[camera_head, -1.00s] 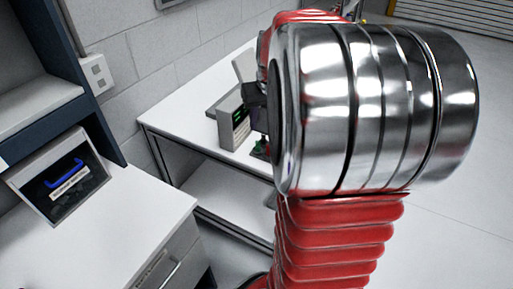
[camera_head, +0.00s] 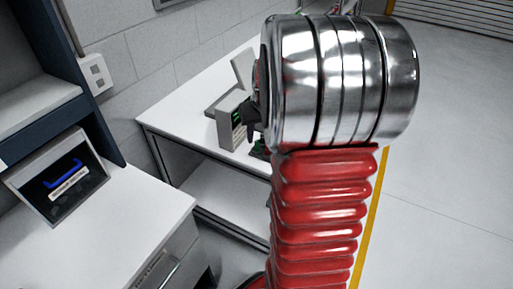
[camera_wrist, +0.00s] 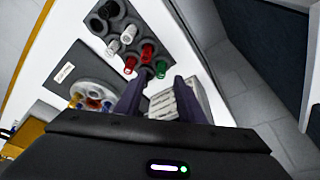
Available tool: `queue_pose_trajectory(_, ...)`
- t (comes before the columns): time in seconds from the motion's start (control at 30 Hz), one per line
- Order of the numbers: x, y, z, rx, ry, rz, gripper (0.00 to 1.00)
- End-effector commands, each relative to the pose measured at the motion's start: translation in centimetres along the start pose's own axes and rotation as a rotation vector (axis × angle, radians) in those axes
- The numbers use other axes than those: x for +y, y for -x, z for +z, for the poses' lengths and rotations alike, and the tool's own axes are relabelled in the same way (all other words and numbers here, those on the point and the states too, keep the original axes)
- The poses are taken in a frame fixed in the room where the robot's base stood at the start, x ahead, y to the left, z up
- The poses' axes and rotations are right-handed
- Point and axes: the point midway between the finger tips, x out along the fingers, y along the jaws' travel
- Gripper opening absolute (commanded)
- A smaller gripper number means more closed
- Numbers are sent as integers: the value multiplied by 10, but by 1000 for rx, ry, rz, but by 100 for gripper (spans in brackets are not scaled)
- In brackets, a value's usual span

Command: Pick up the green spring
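A small green cylinder (camera_wrist: 161,69), which seems to be the green spring, stands at the end of a dark holder in the wrist view. My gripper (camera_wrist: 161,80) is open, with a gap between its two dark fingers. Its fingertips point towards the green piece, which shows just beyond the gap. I cannot tell the distance, and nothing is seen held. In the head view my arm covers most of that spot; a bit of dark green shows at the holder.
Two red pieces (camera_wrist: 131,64), pale pieces (camera_wrist: 113,46) and a black piece share the holder (camera_wrist: 122,22). A round tray (camera_wrist: 92,93) of coloured parts lies left. A pale ridged block (camera_wrist: 192,100) is by the right finger. A grey device (camera_head: 231,120) stands on the white table (camera_head: 185,112).

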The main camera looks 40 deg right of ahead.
Motion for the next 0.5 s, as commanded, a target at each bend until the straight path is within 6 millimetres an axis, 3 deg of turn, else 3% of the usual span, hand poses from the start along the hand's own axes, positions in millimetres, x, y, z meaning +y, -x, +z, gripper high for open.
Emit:
queue_pose_trajectory(0.3, -2, -40, 2, -3, 0, -1, 35)
queue_pose_trajectory(0.5, -2, -44, 2, -1, 0, 0, 35)
